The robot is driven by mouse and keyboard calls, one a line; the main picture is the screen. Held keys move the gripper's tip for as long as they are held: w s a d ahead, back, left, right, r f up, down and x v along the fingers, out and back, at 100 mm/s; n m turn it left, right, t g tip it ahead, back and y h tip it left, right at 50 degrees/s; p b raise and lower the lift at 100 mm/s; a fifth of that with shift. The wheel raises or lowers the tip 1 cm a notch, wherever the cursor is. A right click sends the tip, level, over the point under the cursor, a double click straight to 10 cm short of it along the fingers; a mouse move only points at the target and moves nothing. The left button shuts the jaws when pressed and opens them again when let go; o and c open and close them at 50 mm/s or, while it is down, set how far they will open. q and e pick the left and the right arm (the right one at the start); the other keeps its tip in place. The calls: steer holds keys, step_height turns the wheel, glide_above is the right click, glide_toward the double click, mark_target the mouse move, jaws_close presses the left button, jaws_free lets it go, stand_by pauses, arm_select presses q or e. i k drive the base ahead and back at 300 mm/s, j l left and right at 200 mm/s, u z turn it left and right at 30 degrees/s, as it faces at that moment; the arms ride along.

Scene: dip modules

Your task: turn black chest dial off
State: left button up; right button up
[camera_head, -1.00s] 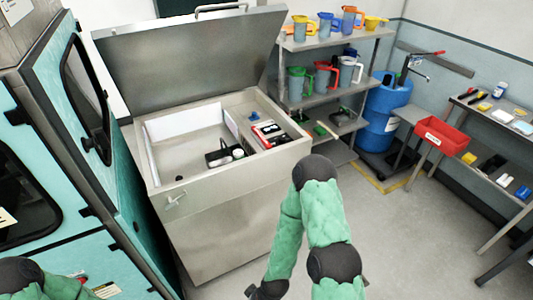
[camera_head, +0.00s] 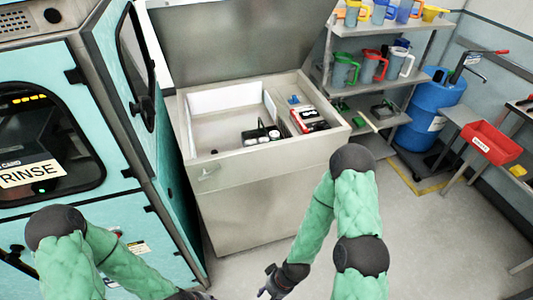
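The metal chest (camera_head: 262,176) stands in the middle of the head view with its lid raised. A small black knob (camera_head: 214,152) sits on its front left rim; it is too small to read its setting. A small metal latch (camera_head: 208,173) is on the chest's front below it. My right gripper (camera_head: 266,281) hangs low in front of the chest, apart from it; its fingers look spread and empty. My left gripper (camera_head: 192,295) is at the bottom edge, mostly cut off, so its fingers cannot be made out.
A teal cabinet with a RINSE sign (camera_head: 32,173) stands close at the left. Small black items (camera_head: 262,134) and a red item (camera_head: 309,119) lie inside the chest. Shelves with jugs, a blue barrel (camera_head: 430,115) and a red bin (camera_head: 491,142) are at the right. Floor before the chest is clear.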

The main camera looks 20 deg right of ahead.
mark_target(320, 125)
steer(key=i+l, duration=0.15)
steer(key=l, duration=0.25)
steer(key=i+l, duration=0.15)
steer(key=l, duration=0.25)
steer(key=i+l, duration=0.2)
steer(key=l, duration=0.15)
steer(key=i+l, duration=0.15)
steer(key=l, duration=0.25)
